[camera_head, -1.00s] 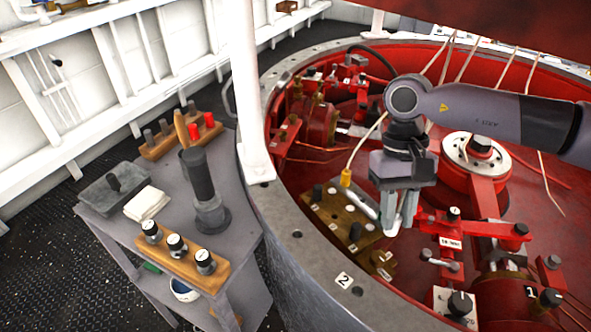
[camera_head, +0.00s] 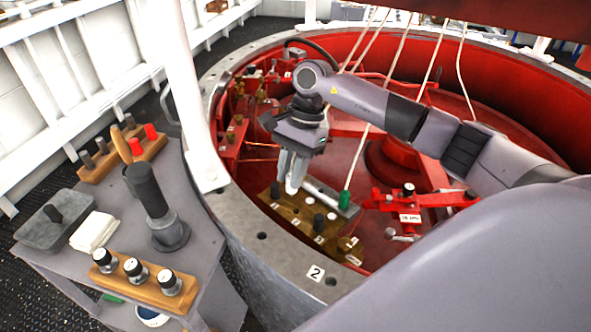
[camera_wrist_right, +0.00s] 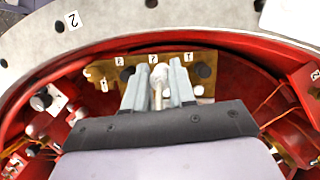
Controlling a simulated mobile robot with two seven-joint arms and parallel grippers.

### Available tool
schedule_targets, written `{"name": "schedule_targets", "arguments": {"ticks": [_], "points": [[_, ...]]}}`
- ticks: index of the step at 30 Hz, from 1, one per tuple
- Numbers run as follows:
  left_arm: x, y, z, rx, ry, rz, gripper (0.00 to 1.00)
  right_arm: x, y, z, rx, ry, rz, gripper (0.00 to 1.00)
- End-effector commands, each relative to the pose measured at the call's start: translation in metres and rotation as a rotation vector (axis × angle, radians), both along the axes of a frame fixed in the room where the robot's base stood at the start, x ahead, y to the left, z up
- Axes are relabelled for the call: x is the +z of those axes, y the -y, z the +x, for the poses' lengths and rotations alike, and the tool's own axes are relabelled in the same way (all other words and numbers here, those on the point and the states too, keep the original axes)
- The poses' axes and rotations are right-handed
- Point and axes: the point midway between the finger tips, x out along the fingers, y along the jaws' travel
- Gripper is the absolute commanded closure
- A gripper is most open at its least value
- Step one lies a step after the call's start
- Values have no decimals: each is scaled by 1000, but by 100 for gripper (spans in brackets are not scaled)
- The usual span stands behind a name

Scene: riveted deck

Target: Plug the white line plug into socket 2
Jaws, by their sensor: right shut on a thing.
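My right gripper (camera_head: 293,188) is shut on a pale, whitish plug, which shows between the fingers in the right wrist view (camera_wrist_right: 158,80). The fingers point down at the brass socket plate (camera_head: 312,228), over its far left part in the head view. In the wrist view the plate (camera_wrist_right: 206,66) carries small number tags, and the plug's end is near the middle tag (camera_wrist_right: 153,58). The tags are too small to read surely. I cannot tell whether the plug touches a socket; the fingers hide part of it. My left gripper is not in view.
A green plug (camera_head: 345,199) on a white line stands by the plate's right end. Black and white knobs sit on the plate. The grey rim with a large "2" tag (camera_head: 316,272) curves in front. Red machinery (camera_head: 410,198) lies to the right; a grey bench (camera_head: 85,208) is left.

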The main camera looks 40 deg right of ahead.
Motion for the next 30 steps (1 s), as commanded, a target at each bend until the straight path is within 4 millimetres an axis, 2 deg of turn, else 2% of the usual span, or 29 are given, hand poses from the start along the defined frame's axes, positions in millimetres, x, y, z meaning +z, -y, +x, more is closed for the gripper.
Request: {"name": "schedule_targets", "arguments": {"ticks": [6, 11, 24, 30], "points": [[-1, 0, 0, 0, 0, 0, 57, -6, 14, 2, -121, 0, 1, 100], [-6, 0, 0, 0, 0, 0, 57, -13, 14, 2, -125, 1, 0, 100], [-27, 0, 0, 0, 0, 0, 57, -53, 14, 2, -121, 1, 1, 100], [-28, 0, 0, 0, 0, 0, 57, -57, 14, 2, -121, 2, 0, 100]]}}
